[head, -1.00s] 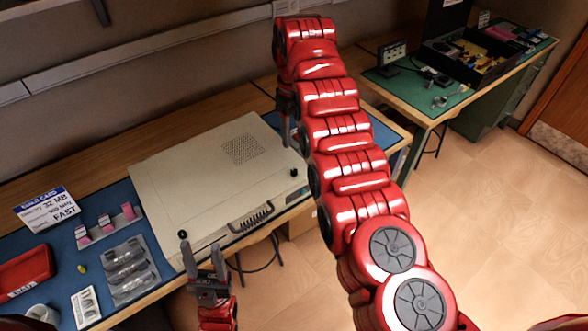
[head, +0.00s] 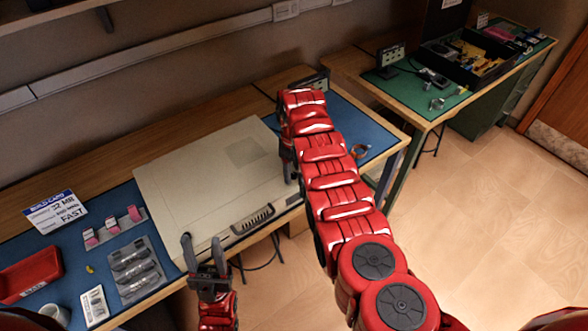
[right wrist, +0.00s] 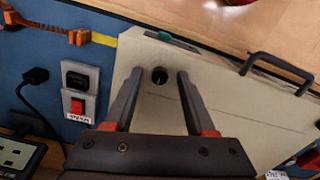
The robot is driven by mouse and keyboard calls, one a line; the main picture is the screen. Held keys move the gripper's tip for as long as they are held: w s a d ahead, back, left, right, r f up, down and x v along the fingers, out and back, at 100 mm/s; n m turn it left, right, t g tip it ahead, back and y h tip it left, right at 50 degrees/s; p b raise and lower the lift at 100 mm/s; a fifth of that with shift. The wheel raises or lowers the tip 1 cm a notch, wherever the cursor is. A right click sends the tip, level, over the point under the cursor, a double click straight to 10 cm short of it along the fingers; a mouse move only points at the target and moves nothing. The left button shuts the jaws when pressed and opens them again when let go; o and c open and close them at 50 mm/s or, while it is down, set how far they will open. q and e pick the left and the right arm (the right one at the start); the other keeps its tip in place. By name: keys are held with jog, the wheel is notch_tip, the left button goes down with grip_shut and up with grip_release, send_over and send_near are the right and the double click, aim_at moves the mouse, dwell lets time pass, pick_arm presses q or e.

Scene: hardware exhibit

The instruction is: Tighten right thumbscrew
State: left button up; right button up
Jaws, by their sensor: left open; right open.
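The pale beige case (head: 200,178) lies flat across the blue mat on the bench. In the head view my right gripper (head: 291,170) is at the case's right edge and hides that thumbscrew. My left gripper (head: 202,245) is open and empty at the case's front left edge.
A black handle (head: 251,220) sticks out from the case's front. Left of the case are a sign (head: 56,210), a red tray (head: 28,274) and small packs. The right wrist view shows a red switch (right wrist: 79,106) and a cable (right wrist: 40,100) beside the case.

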grip_shut()
